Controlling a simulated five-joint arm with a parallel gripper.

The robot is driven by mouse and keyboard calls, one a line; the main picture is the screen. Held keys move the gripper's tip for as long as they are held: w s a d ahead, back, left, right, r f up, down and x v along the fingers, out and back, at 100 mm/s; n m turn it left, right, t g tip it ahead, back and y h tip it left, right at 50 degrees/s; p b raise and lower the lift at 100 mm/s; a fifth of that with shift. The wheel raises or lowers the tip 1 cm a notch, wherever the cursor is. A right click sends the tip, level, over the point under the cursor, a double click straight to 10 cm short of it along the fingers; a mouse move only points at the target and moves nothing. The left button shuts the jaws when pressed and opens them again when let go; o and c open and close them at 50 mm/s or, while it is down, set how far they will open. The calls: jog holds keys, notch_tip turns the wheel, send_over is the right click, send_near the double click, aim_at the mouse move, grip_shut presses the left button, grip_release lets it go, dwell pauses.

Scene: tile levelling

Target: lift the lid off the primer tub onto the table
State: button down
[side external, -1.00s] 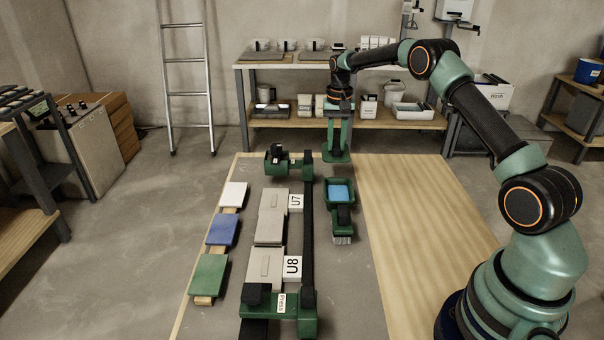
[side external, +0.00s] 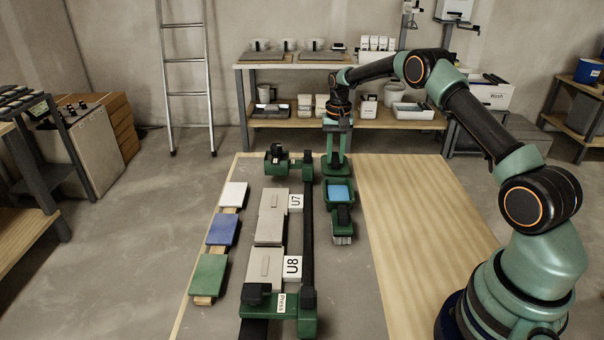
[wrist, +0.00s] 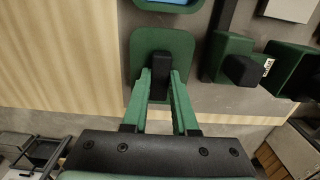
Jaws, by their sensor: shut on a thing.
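The primer tub (side external: 340,193) is a green open box with blue primer showing inside. A corner of its blue content shows at the top of the wrist view (wrist: 170,3). The lid (side external: 336,170) is a flat green square with a dark upright knob (wrist: 161,66). My gripper (wrist: 161,75) is shut on the lid's knob, one green finger on each side. The lid (wrist: 140,45) is off the tub, just behind it in the side view. I cannot tell whether its underside touches the table.
A green press frame with a dark rail (side external: 308,220) stands left of the tub, around two grey tiles (side external: 270,216). A brush-like tool (side external: 342,225) lies in front of the tub. The pale wooden board (side external: 420,230) at right is clear. The table's far edge is close behind the lid.

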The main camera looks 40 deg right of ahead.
jog(key=shift+f, duration=1.5)
jog(key=shift+c, duration=1.4)
grip_release()
jog(key=shift+r, duration=4.05)
